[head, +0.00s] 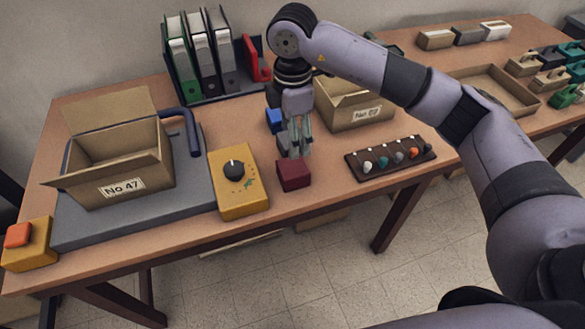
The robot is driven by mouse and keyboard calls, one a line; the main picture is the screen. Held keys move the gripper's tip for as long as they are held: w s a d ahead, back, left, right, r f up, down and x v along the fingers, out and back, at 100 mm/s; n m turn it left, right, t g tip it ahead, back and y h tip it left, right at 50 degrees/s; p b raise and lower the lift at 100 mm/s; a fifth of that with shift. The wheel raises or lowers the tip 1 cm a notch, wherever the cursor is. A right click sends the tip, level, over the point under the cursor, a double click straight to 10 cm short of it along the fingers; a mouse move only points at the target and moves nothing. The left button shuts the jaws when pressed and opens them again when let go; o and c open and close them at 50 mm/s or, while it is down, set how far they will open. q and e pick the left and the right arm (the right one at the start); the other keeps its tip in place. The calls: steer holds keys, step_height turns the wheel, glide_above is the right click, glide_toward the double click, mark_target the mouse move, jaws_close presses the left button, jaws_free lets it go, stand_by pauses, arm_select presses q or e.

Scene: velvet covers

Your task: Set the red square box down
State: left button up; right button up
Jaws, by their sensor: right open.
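The red square box (293,175) is a small dark red block near the front edge of the wooden table, right of the yellow box with a black knob. My right gripper (294,152) points down just above and behind it, with its fingers open. Whether the fingertips touch the box I cannot tell. My left gripper is not in view.
The yellow knob box (238,204) stands close on the left. A dark strip with several coloured knobs (391,157) lies to the right. An open carton (353,104) and a blue block (274,121) are behind. Another open carton (120,188) sits on a grey plate (85,229).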

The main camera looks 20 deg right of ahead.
glide_above(293, 167)
step_height(293, 167, down, 4)
steer(key=shift+w+f, duration=0.1)
step_height(293, 167, down, 2)
steer(key=shift+f+p, duration=0.15)
steer(key=shift+p, duration=0.2)
steer(key=shift+f, duration=0.3)
step_height(293, 167, down, 4)
steer(key=shift+r+p, duration=0.15)
steer(key=shift+p, duration=0.5)
steer(key=shift+f, duration=0.55)
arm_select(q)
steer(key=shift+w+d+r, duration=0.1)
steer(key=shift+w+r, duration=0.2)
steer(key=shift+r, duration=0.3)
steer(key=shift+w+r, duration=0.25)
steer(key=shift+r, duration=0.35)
arm_select(e)
steer(key=shift+c, duration=0.4)
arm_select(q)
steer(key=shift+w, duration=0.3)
arm_select(e)
steer(key=c, duration=0.9)
steer(key=shift+r, duration=0.1)
